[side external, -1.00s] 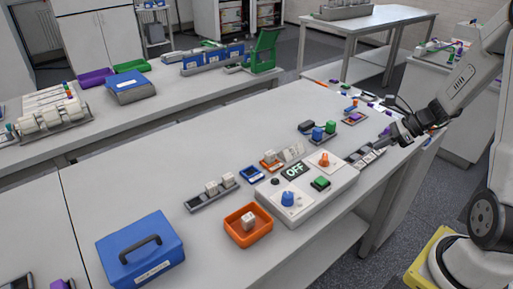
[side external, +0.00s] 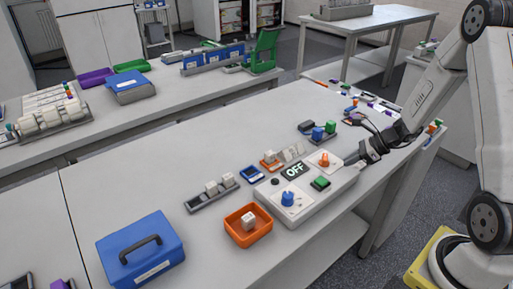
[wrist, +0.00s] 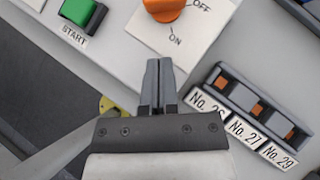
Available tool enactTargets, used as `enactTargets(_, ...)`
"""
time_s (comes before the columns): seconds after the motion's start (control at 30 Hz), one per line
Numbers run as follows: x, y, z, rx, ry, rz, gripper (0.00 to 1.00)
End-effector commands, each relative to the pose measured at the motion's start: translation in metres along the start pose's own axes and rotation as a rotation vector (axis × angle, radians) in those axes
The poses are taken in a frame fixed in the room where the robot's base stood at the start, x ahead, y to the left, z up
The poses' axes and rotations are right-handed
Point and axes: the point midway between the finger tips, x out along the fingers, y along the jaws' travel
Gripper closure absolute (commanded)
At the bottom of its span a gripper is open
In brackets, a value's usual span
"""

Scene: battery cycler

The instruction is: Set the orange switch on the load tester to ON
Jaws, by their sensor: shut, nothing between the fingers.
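The load tester (side external: 324,202) is a pale box on the bench, with a display reading OFF (side external: 294,170). Its orange switch (side external: 324,159) sits on a white plate. In the wrist view the orange switch (wrist: 164,8) is at the top edge and partly cut off, with OFF and ON printed beside it. A green START button (wrist: 82,13) is to its left; it also shows in the side view (side external: 320,183). My gripper (wrist: 158,66) is shut and empty, its fingertips below the switch in the wrist view and apart from it. In the side view my gripper (side external: 352,158) is at the tester's right end.
A rack with labelled slots (wrist: 250,105) lies right of my fingers in the wrist view. A blue knob (side external: 289,198) is on the tester. An orange tray (side external: 248,238) and a blue case (side external: 141,252) stand left of it.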

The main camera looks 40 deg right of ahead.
Motion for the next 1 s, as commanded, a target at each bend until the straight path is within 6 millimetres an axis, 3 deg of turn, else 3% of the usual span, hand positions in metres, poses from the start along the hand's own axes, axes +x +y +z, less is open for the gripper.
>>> enactTargets(0.4, 0.027, 0.0, 0.027, -0.001, 0.0, 0.0, 1.0)
enactTargets(1.0, 0.029, 0.0, 0.029, 0.005, 0.0, -0.004, 1.0)
